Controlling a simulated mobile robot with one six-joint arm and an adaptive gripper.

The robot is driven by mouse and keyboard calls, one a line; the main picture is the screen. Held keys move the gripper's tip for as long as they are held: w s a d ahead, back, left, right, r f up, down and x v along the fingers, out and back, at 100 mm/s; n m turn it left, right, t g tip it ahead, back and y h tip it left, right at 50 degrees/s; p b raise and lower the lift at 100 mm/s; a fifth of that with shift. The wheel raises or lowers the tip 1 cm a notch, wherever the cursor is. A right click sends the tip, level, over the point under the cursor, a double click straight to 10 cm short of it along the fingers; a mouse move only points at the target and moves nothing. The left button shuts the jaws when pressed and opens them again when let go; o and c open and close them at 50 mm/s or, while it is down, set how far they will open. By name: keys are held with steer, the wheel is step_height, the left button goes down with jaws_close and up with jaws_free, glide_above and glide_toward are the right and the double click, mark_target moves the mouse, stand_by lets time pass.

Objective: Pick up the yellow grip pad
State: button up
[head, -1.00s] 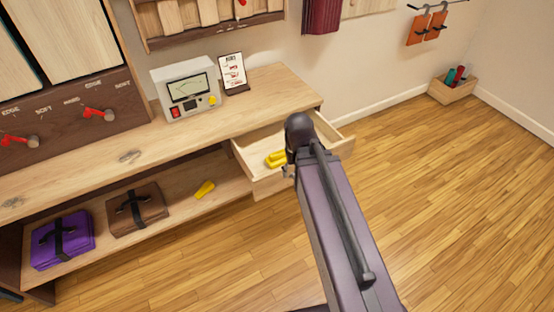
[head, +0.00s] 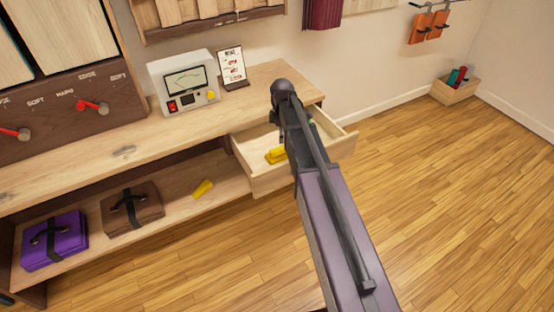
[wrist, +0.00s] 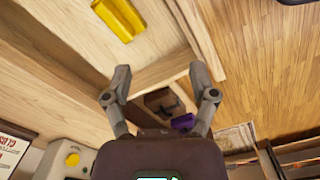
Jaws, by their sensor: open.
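A yellow block (head: 275,155) lies inside the open drawer (head: 262,183), partly hidden by my arm in the head view. The wrist view shows a yellow block with a raised ridge (wrist: 118,18) at the top edge, on a pale wooden surface. Another yellow piece (head: 203,188) lies on the lower shelf. I cannot tell from looks alone which one is the grip pad. My gripper (wrist: 160,72) is open and empty, its fingertips apart from the yellow block, which is above and left of them in the wrist view. My arm hides the gripper in the head view.
The drawer sticks out from the bench (head: 120,150). A meter box (head: 184,84) and a card stand (head: 231,68) are on the bench top. Brown (head: 132,208) and purple (head: 55,240) cases sit on the lower shelf. The floor at right is clear up to a wooden bin (head: 455,90).

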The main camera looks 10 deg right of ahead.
mark_target(278, 148)
steer(key=w+f+n+b, duration=0.2)
steer(key=w+n, duration=0.4)
steer(key=w, duration=0.2)
steer(key=shift+a+f, duration=0.15)
steer(key=shift+f, duration=0.1)
steer(key=shift+f, duration=0.1)
step_height(278, 148, down, 8)
steer(key=b, duration=0.8)
steer(key=shift+f+b, duration=0.2)
steer(key=shift+b, duration=0.1)
steer(key=shift+f, duration=0.15)
steer(key=shift+d+f+b, duration=0.15)
steer(key=shift+f+b, duration=1.1)
steer(key=shift+b, duration=0.05)
steer(key=shift+d+f+b, duration=0.15)
steer(key=shift+f+b, duration=1.05)
steer(key=shift+b, duration=0.1)
jaws_close()
